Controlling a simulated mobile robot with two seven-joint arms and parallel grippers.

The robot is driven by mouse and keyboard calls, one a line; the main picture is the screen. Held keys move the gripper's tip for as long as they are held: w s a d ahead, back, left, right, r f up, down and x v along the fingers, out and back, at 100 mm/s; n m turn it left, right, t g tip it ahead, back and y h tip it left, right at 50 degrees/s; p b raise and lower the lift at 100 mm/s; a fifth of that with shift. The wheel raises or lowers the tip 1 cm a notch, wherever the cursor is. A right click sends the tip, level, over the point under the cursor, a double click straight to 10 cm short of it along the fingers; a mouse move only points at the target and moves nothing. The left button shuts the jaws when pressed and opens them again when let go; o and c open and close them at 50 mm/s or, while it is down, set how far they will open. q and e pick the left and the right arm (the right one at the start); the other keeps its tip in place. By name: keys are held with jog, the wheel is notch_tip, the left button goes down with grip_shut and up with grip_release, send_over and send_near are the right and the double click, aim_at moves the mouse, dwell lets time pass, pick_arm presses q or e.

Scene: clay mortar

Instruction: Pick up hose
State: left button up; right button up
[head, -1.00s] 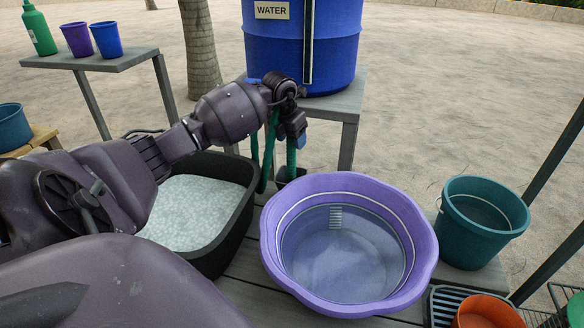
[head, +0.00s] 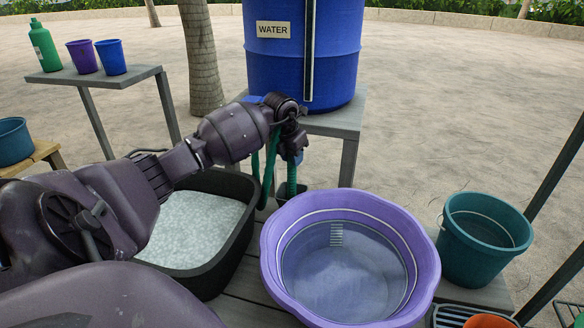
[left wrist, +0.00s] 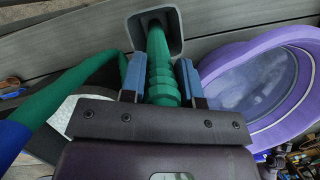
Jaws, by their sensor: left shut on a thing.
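The green hose (head: 269,157) hangs in a loop beside the blue water barrel's stand in the head view. My left gripper (head: 291,158) points down there, with its jaws mostly hidden by its own wrist. In the left wrist view, the blue fingertips of my left gripper (left wrist: 160,80) are shut on the ribbed green hose (left wrist: 160,62). The far end of this held piece goes into a grey square holder (left wrist: 133,30). Another stretch of hose runs at the left of that view, green, then blue. My right gripper is not in view.
The blue water barrel (head: 262,65) stands on a grey stand (head: 349,120). A black tub of pale grains (head: 238,245) is left of the purple basin (head: 432,265). A teal bucket (head: 460,262) is at right. A side table (head: 120,78) holds a bottle and cups.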

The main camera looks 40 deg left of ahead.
pick_arm(q)
notch_tip(320, 180, up, 12)
jog(key=shift+r+p, duration=0.15)
jog(key=shift+p, duration=0.55)
notch_tip(320, 180, up, 8)
jog(key=p, duration=0.3)
jog(key=shift+f, duration=0.2)
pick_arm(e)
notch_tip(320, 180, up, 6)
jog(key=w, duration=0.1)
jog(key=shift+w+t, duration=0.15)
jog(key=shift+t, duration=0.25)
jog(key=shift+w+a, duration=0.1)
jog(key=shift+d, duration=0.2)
